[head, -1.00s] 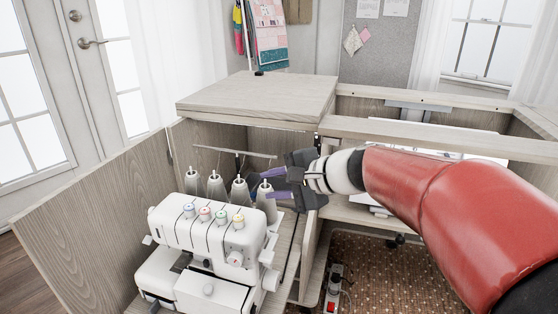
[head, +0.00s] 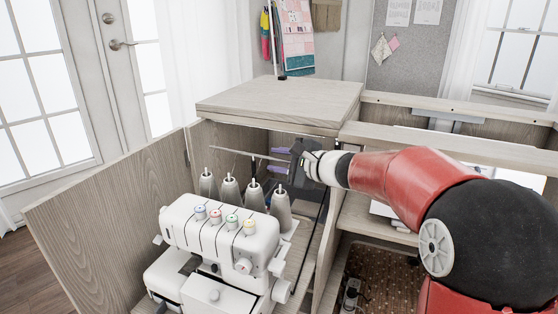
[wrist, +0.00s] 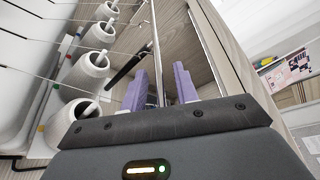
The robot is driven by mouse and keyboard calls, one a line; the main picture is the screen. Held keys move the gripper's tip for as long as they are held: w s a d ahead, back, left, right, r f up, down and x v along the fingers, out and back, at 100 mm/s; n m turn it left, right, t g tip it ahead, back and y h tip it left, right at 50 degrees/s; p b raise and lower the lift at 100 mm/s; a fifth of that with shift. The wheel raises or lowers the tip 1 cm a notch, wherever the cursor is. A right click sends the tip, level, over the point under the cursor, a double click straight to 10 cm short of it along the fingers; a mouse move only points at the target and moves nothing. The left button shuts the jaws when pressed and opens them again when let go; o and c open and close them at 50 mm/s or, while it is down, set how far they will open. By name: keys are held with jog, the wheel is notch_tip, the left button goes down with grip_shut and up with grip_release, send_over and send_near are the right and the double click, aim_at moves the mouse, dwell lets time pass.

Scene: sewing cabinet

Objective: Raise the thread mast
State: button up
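The thread mast is a thin pale crossbar (head: 228,152) on a dark post, behind the thread cones of the white serger (head: 215,240). It stands just above the cone tops. My gripper (head: 264,154) reaches in from the right at the crossbar's right part. In the wrist view my gripper (wrist: 159,75) has its two purple fingers apart, with the crossbar (wrist: 156,35) running into the gap between them. I see no clear contact with either finger. The dark post (wrist: 130,64) shows left of the fingers. The post's lower part is hidden by the cones in the head view.
Several grey cones (head: 229,189) stand close in front of the mast. A raised wooden cabinet top (head: 280,101) is behind and above my gripper. A wooden side panel (head: 105,225) closes the left, and a cabinet divider (head: 328,240) stands on the right.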

jog(key=shift+c, duration=0.3)
grip_shut()
jog(key=shift+r, duration=0.1)
notch_tip(320, 180, up, 19)
jog(key=p, duration=1.1)
jog(key=shift+r, duration=0.3)
grip_release()
jog(key=shift+o, duration=0.3)
jog(key=v, duration=0.7)
jog(key=shift+s+d+b, duration=0.25)
jog(key=shift+s+b, duration=0.05)
jog(key=shift+b, duration=0.1)
